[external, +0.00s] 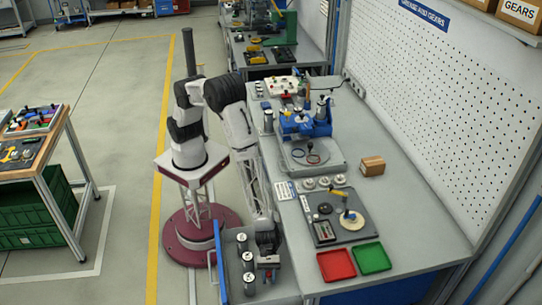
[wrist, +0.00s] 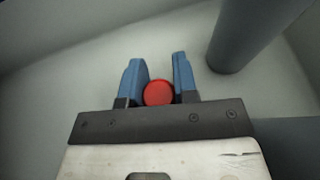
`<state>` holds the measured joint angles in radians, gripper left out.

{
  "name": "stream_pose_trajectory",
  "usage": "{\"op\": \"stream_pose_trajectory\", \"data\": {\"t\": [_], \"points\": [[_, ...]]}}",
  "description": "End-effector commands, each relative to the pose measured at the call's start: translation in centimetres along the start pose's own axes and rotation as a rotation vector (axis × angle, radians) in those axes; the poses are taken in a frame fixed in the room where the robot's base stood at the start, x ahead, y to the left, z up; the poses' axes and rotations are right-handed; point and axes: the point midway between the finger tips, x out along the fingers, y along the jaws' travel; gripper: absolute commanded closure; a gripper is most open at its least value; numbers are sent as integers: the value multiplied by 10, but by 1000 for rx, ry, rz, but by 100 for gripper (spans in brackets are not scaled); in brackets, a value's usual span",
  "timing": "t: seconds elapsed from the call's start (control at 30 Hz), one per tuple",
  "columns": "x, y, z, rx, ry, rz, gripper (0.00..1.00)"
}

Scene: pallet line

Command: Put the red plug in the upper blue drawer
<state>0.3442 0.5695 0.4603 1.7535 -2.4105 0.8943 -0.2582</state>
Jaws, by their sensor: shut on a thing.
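The red plug (wrist: 158,92) shows as a round red end between the two blue fingers of my gripper (wrist: 157,60), which is shut on it. In the external view my gripper (external: 268,264) reaches down over the right part of a pulled-out blue drawer (external: 221,262) at the bench's near left end. A small bit of red shows under the gripper there. In the wrist view a pale grey floor lies beyond the fingertips. I cannot tell whether the plug touches it.
Several grey cylinders with pale tops (external: 249,284) stand in the drawer; a dark grey cylinder (wrist: 245,35) rises close to the right finger in the wrist view. A red tray (external: 336,264) and a green tray (external: 372,258) lie on the bench to the right.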

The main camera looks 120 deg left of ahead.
Motion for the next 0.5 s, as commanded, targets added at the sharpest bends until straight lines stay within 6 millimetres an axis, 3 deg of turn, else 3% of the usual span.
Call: {"op": "stream_pose_trajectory", "data": {"t": [0.2,0.5], "points": [[6,0,-15,1,1,1,95],[7,0,-16,1,0,1,95]]}}
